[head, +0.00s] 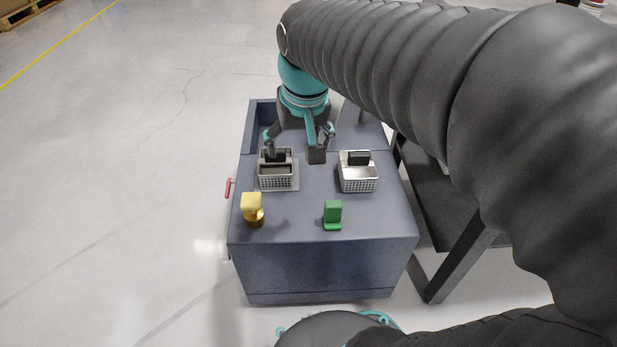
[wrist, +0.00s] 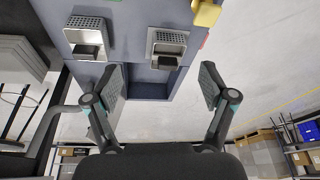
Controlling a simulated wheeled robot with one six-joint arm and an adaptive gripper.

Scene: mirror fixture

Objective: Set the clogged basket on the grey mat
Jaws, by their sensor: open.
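Two perforated metal baskets with black grips stand on the blue-grey cabinet top. The left basket (head: 276,181) looks dark inside and stands on a thin grey mat (head: 294,186); it also shows at right in the wrist view (wrist: 169,37). The right basket (head: 358,185) looks lighter inside and stands on the bare top; it also shows at left in the wrist view (wrist: 87,22). I cannot tell for sure which is clogged. My gripper (head: 293,148) is open and empty, just behind the left basket. In the wrist view its fingers (wrist: 164,82) are wide apart, with nothing between them.
A yellow object (head: 252,208) and a green block (head: 332,214) stand near the cabinet's front edge. A red handle (head: 228,187) sticks out on the left side. An open recess (head: 262,114) lies at the back. The top between the baskets is clear.

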